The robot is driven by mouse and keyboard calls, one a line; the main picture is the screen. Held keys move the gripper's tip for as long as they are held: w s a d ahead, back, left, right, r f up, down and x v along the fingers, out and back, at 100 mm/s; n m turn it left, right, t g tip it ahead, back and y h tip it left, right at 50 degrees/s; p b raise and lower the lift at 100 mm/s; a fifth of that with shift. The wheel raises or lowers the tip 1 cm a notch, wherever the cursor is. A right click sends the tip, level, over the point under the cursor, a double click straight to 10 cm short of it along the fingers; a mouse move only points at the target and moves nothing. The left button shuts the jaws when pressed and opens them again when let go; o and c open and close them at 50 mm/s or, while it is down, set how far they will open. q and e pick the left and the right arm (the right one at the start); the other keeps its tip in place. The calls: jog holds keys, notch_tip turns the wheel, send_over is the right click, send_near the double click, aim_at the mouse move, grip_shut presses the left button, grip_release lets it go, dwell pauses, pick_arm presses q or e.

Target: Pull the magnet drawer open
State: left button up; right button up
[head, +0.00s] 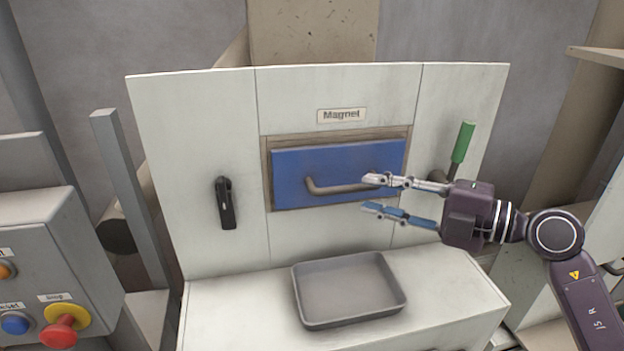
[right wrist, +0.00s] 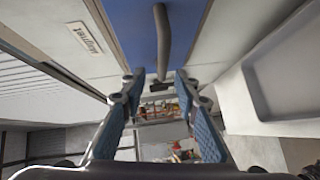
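The magnet drawer (head: 300,165) has a blue front, set in a frame in the white panel under a "Magnet" label (head: 341,115). Its front looks flush with the frame. A grey bar handle (head: 330,188) runs across the blue front. My right gripper (head: 368,193) is open in front of the drawer's right half, one finger above the other, and covers the handle's right end. In the right wrist view the handle (right wrist: 161,40) shows ahead, beyond the open fingertips (right wrist: 158,82), with nothing between the fingers. My left gripper is not in view.
A grey tray (head: 348,318) stands on the white ledge below the drawer. A green-handled lever (head: 462,142) is right of the drawer, close above my right gripper. A black handle (head: 226,204) is at left. A control box with a red button (head: 59,335) stands at lower left.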

aim_at(352, 190)
jog(key=shift+w+a+f, duration=0.15)
jog(key=shift+w+f, duration=0.05)
jog(key=shift+w, duration=0.05)
jog(key=shift+p, duration=0.3)
jog(key=p+x, duration=0.1)
jog(key=x, duration=0.1)
jog(key=shift+w+a, duration=0.15)
jog(key=shift+a, duration=0.2)
jog(key=p+x, duration=0.1)
jog(key=x, duration=0.2)
jog(key=shift+d, duration=0.1)
jog(key=shift+w+a+f, duration=0.15)
jog(key=shift+w+a, duration=0.05)
jog(key=shift+a, duration=0.15)
jog(key=shift+d, duration=0.1)
jog(key=c, duration=0.6)
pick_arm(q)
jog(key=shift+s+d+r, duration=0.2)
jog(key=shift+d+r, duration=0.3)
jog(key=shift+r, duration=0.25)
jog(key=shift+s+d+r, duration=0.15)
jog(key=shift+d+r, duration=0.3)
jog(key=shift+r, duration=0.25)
pick_arm(e)
grip_shut()
